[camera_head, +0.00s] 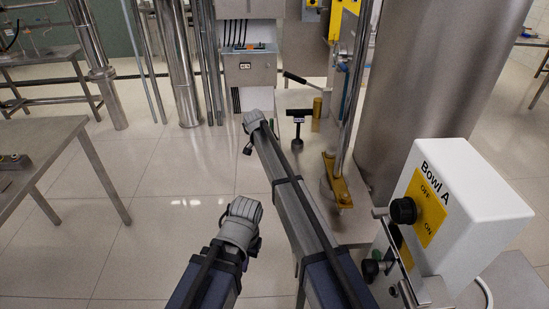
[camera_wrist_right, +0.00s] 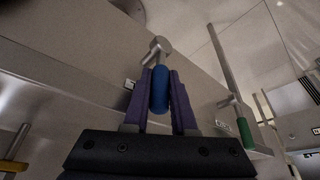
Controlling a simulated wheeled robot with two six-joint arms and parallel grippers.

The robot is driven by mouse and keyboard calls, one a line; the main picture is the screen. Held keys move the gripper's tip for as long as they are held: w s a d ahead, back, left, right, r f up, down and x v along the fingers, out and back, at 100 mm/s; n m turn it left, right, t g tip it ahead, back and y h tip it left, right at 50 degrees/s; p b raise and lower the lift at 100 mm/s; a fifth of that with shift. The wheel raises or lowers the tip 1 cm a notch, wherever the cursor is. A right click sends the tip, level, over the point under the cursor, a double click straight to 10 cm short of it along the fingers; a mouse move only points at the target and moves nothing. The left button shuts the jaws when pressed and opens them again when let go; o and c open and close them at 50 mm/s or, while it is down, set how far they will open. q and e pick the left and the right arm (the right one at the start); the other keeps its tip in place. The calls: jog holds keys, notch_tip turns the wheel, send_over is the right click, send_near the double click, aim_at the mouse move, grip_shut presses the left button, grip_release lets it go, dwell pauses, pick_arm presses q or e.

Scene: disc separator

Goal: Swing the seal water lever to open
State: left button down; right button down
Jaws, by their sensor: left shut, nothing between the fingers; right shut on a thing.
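In the right wrist view, my right gripper (camera_wrist_right: 159,90) is shut on the blue grip (camera_wrist_right: 159,83) of a lever, one finger on each side. The lever's metal stem (camera_wrist_right: 158,50) rises from the grip toward a pale panel (camera_wrist_right: 90,45). A small label (camera_wrist_right: 130,84) sits beside it, too small to read. In the head view, my right arm reaches forward; its fingers and the blue grip are hidden there. My left gripper (camera_head: 243,212) is shut and empty, low over the floor, away from the lever.
A green-handled lever (camera_wrist_right: 245,132) hangs right of the blue one; a yellow handle (camera_wrist_right: 15,150) is at left. In the head view, the Bowl A box (camera_head: 475,195) and a large steel vessel (camera_head: 420,85) stand right. A steel table (camera_head: 50,140) is left. Floor between is clear.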

dwell(0.5)
jog(key=c, duration=0.7)
grip_release()
jog(key=shift+f, duration=0.1)
